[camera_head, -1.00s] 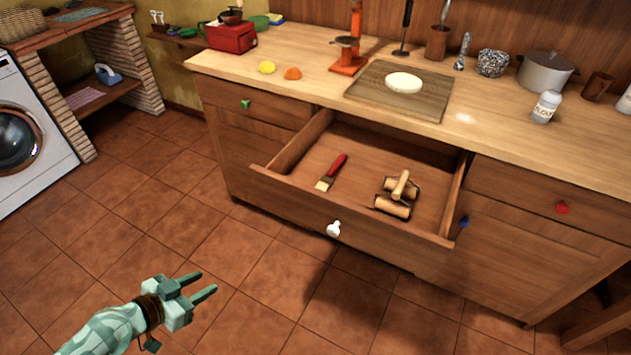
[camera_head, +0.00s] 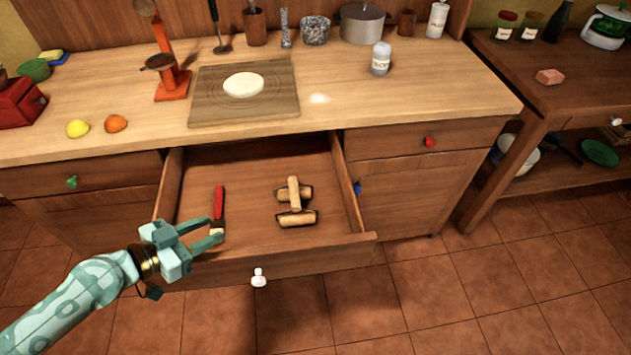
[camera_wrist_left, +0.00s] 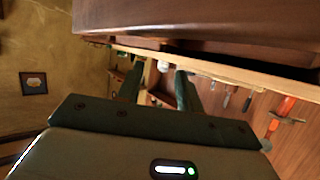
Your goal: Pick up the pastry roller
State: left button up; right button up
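The pastry roller (camera_head: 295,204), light wood with a short handle and dark bracket ends, lies in the right half of the open drawer (camera_head: 250,240) in the head view. My left gripper (camera_head: 213,227) is open and empty. It is at the drawer's front left, to the left of the roller and apart from it. In the left wrist view its two dark fingers (camera_wrist_left: 157,85) stand apart with nothing held between them. I cannot make out the roller in that view. My right gripper is not in view.
A red-handled brush (camera_head: 219,202) lies in the drawer by my left fingertips, partly covered by them. The drawer has a white knob (camera_head: 258,277). The counter (camera_head: 350,110) above holds a board (camera_head: 205,105) with dough. Tiled floor in front is clear.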

aim_at(294, 204)
jog(key=j+z, duration=0.85)
jog(key=j, duration=0.25)
jog(key=j+z, duration=0.4)
jog(key=k+j, duration=0.05)
jog(key=j, duration=0.05)
